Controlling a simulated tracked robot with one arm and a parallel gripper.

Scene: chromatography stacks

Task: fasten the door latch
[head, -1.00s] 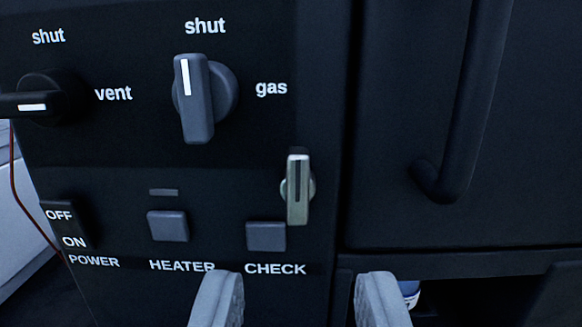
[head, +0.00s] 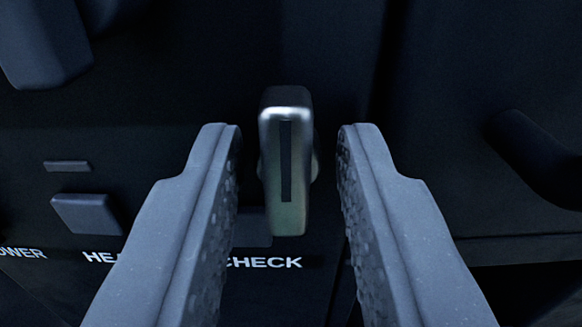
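The door latch (head: 286,175) is a small metallic lever with a dark stripe down its face. It stands upright on the dark panel, close to the seam with the door (head: 450,90) on its right. My gripper (head: 289,130) is open, with one textured finger on each side of the latch. A gap shows between the latch and each finger, so neither appears to touch it. The lower parts of the fingers cover some of the panel.
The CHECK button (head: 252,229) is partly hidden behind the left finger and the latch. The HEATER button (head: 86,213) is to the left. A grey knob (head: 40,45) is at upper left. The door handle (head: 540,155) juts out at right, with a dark opening below the door.

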